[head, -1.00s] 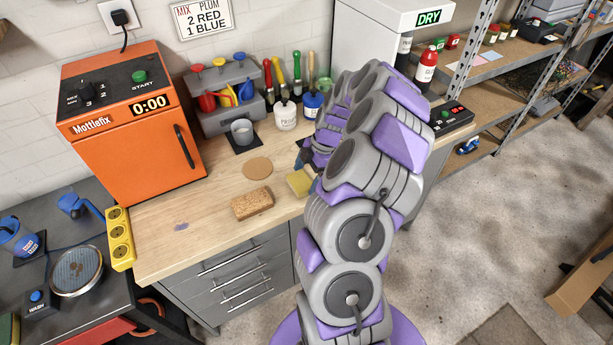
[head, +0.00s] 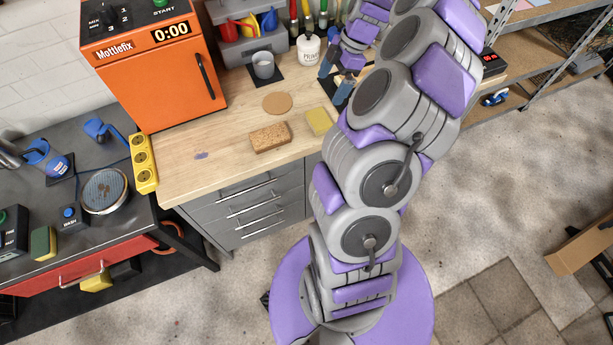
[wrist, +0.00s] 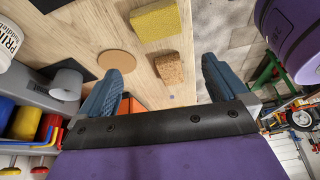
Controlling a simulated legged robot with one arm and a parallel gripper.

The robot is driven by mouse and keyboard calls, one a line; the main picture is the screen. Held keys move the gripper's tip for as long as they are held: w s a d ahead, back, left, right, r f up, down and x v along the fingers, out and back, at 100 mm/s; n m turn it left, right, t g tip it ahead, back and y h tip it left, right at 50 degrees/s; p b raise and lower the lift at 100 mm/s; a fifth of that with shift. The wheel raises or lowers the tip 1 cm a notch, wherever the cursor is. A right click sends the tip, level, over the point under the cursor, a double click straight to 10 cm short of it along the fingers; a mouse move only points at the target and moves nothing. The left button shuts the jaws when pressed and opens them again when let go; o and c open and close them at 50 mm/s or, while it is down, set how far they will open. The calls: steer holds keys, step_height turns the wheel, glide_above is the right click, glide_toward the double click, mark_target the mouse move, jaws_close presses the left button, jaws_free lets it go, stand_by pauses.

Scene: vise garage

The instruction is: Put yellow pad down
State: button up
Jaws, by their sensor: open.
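The yellow pad (head: 319,121) lies flat on the wooden bench top (head: 180,182), near its front edge. It also shows in the wrist view (wrist: 155,21), apart from my fingers. My gripper (head: 335,78) is open and empty, above the bench and behind the pad in the head view. In the wrist view my two blue fingers (wrist: 160,90) stand wide apart with nothing between them.
A brown cork-like block (head: 271,137) lies left of the pad. A round cork disc (head: 277,103) and a grey cup (head: 263,65) are behind it. An orange oven (head: 160,75) stands at the back left. A white paint pot (head: 308,50) is near my gripper.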

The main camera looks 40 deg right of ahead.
steer(key=s+a+r+m+g+h, duration=0.1)
steer(key=s+a+r+m, duration=0.15)
steer(key=a, duration=0.55)
steer(key=s+a+r+m, duration=0.15)
steer(key=a+r, duration=0.25)
steer(key=a, duration=0.5)
steer(key=s+a+r+m+g+h, duration=0.1)
steer(key=s+a+r, duration=0.25)
steer(key=a, duration=0.45)
steer(key=s+a+f+m+h, duration=0.1)
steer(key=s+m, duration=0.3)
steer(key=s, duration=0.5)
steer(key=s+a+f+m+g+h, duration=0.1)
steer(key=s+a+m, duration=0.3)
steer(key=s, duration=0.5)
steer(key=shift+s+m, duration=0.2)
steer(key=shift+m, duration=0.4)
steer(key=shift+d, duration=0.15)
